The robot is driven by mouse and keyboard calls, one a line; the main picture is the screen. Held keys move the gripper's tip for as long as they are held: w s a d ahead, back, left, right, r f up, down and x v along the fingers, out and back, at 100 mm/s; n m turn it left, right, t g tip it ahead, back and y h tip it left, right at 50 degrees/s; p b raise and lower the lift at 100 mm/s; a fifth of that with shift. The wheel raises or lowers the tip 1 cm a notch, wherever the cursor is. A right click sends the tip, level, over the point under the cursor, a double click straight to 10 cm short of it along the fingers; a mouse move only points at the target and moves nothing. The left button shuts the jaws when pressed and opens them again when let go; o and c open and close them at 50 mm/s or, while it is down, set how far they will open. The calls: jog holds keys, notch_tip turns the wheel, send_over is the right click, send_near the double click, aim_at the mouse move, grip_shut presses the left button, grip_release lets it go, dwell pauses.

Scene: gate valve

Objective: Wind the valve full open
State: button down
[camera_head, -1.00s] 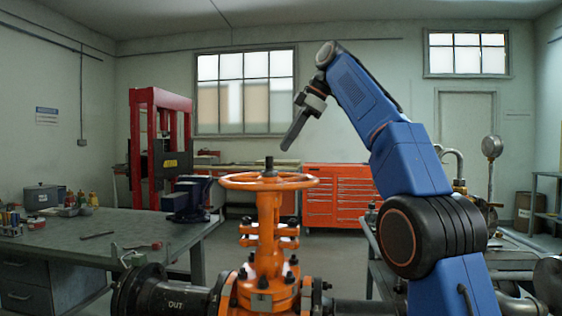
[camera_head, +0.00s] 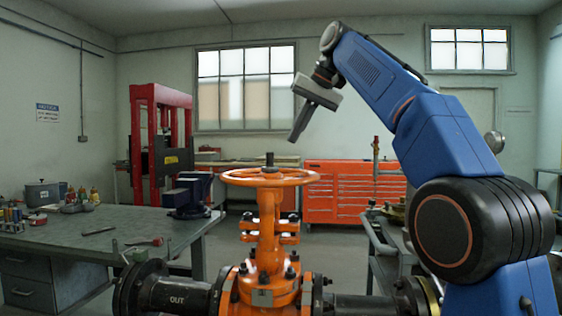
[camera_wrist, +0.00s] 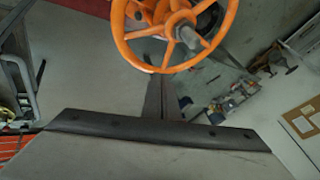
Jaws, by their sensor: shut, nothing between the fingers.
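The orange gate valve (camera_head: 268,240) stands in the pipe line at the lower middle of the head view. Its orange handwheel (camera_head: 270,178) lies level on top, with a dark stem end rising through the hub. My gripper (camera_head: 294,139) is above the wheel and a little to its right, pointing down and apart from it. The fingers are together and empty. In the wrist view the wheel (camera_wrist: 176,55) shows at the top middle, spokes and hub seen from above, beyond my fingers (camera_wrist: 163,100). How far the stem sticks out is hard to judge.
A workbench (camera_head: 150,225) with small tools stands at the left. A red press (camera_head: 160,140) and an orange tool chest (camera_head: 340,193) stand behind. The dark pipe (camera_head: 175,297) runs left from the valve, marked OUT. Air around the wheel is clear.

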jog(key=x, duration=1)
jog(key=shift+w+a, duration=0.2)
jog(key=shift+a, duration=0.45)
jog(key=v, duration=1.2)
jog(key=w+a+f, duration=0.2)
jog(key=f, duration=0.3)
jog(key=w+a+f+n+y, duration=0.1)
jog(key=f, duration=0.5)
jog(key=shift+w+a+f+n, duration=0.25)
jog(key=shift+w+a+n, duration=0.05)
jog(key=shift+w+a, duration=0.1)
